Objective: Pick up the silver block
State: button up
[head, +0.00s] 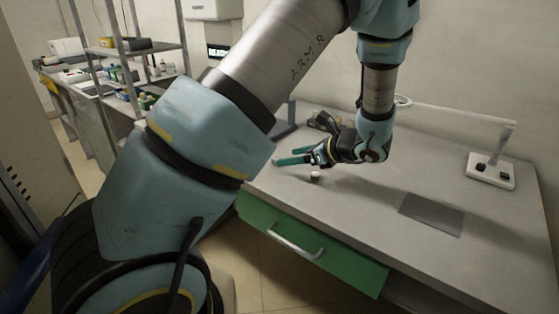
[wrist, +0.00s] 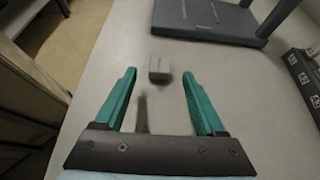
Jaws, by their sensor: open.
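The silver block (wrist: 160,69) is a small grey block on the grey table. In the wrist view it lies just beyond the fingertips and roughly midway between them. In the head view the block (head: 315,176) is small, near the table's front edge, below my gripper (head: 291,159). My gripper has green fingers, which are spread apart and empty in the wrist view (wrist: 159,72). The fingers are not touching the block. The exact height of the gripper above the table is hard to tell.
A dark stand base (wrist: 210,18) is on the table beyond the block. A dark rack-like object (wrist: 303,75) is at the right of the wrist view. A flat grey plate (head: 432,214) and a white lamp base (head: 491,170) are on the table's right. A green drawer (head: 345,262) is below.

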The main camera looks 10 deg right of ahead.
aim_at(279, 158)
jog(key=shift+p+x, duration=0.3)
jog(key=shift+x, duration=1.7)
jog(key=shift+r, duration=0.1)
grip_shut()
